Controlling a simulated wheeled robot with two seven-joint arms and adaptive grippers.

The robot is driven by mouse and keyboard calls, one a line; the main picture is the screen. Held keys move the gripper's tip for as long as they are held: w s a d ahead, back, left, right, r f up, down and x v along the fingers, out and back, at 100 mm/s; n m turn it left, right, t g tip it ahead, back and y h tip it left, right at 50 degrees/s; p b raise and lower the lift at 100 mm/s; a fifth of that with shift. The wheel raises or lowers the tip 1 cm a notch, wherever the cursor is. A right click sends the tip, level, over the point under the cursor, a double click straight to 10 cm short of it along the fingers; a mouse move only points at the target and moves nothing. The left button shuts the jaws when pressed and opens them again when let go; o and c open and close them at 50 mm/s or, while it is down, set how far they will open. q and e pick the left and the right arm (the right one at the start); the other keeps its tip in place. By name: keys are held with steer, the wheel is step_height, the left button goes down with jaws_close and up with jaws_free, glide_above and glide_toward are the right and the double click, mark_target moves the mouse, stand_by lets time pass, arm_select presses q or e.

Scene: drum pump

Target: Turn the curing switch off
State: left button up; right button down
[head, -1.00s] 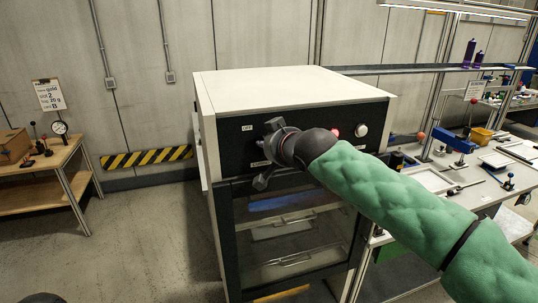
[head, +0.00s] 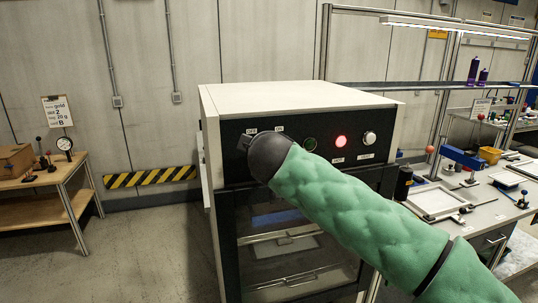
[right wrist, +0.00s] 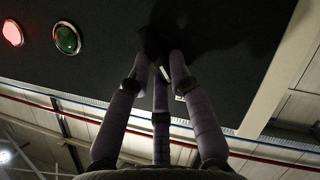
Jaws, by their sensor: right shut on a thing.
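The curing cabinet (head: 300,97) stands in the middle of the head view, with a black control panel along its top front. OFF and ON labels (head: 279,130) show at the panel's left end. My right gripper (head: 244,143) is at that end, and its dark wrist hides the switch in the head view. In the right wrist view, the fingers of my right gripper (right wrist: 160,75) close around a dark switch knob (right wrist: 155,42), whose setting is too dark to read. A red lamp (head: 341,142) glows; a green lamp (head: 310,144) looks unlit. My left gripper is not in view.
A white button (head: 369,138) sits at the panel's right. A workbench (head: 485,215) with tools adjoins on the right. A wooden table (head: 60,200) stands at far left, with open floor between it and the cabinet.

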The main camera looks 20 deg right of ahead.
steer(key=shift+a+f+n+h+b, duration=0.15)
steer(key=shift+n+h+b, duration=0.2)
steer(key=shift+n, duration=0.25)
steer(key=c, duration=1.4)
jaws_free()
steer(key=v, duration=1.2)
steer(key=shift+f, duration=0.15)
